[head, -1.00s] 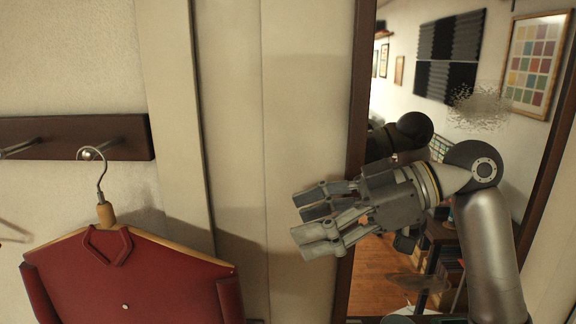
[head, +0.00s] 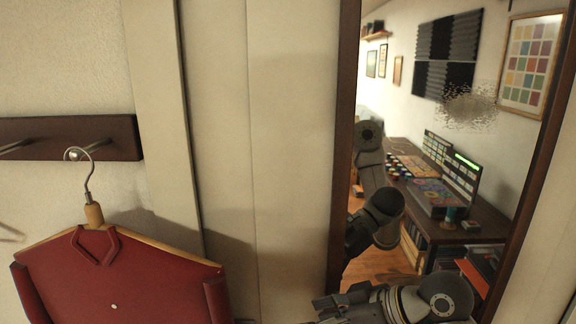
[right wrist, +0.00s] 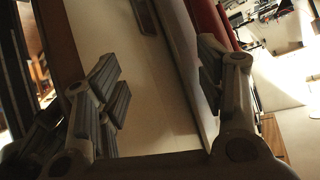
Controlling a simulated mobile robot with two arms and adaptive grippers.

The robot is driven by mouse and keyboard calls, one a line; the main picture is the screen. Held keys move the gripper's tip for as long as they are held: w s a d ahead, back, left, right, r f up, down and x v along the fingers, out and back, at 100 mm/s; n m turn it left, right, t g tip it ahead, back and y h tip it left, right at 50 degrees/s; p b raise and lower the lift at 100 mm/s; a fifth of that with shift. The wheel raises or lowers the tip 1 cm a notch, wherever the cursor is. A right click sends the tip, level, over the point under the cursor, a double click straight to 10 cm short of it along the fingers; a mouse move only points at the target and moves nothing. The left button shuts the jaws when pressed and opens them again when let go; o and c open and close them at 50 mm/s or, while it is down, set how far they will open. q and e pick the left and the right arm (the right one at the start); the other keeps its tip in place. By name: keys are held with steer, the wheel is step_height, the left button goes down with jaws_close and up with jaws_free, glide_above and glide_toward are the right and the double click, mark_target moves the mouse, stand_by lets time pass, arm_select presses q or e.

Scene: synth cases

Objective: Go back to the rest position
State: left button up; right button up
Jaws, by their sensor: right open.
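My right gripper (head: 330,305) is low at the bottom of the head view, in front of the mirror's lower left edge, with its fingers partly cut off by the frame. In the right wrist view its two fingers (right wrist: 160,85) are spread wide apart with nothing between them. A red garment (head: 115,275) hangs on a wooden hanger (head: 93,214) from a wall hook at the left of the head view. The garment is apart from my gripper. My left gripper does not show.
A dark wooden hook rail (head: 70,138) is on the left wall. A tall dark-framed mirror (head: 345,150) stands at the right and reflects parts of my arm, a desk and wall panels. Bare pale wall panels (head: 290,130) lie between the garment and the mirror.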

steer(key=s+d+f+m+h, duration=0.2)
steer(key=s+d+f+m, duration=0.15)
steer(key=f, duration=0.45)
steer(key=s+d+f+m+h, duration=0.2)
steer(key=s+f, duration=0.3)
steer(key=f, duration=0.3)
steer(key=s+d+f+m+h, duration=0.25)
steer(key=s+d+f, duration=0.2)
steer(key=s, duration=0.25)
steer(key=s+d+f+m+h, duration=0.1)
steer(key=s+d+f+h, duration=0.3)
steer(key=s, duration=0.4)
step_height(320, 180, down, 32)
steer(key=s+g+b, duration=0.1)
steer(key=g+b, duration=0.1)
steer(key=b, duration=0.5)
arm_select(q)
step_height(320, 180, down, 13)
steer(key=b, duration=0.6)
arm_select(e)
steer(key=s+d+f, duration=0.2)
steer(key=s+f, duration=0.6)
steer(key=f, duration=0.3)
steer(key=s+d+f+g, duration=0.1)
steer(key=s+f, duration=0.8)
steer(key=f, duration=0.2)
steer(key=shift+d+f, duration=0.35)
steer(key=shift+d, duration=0.05)
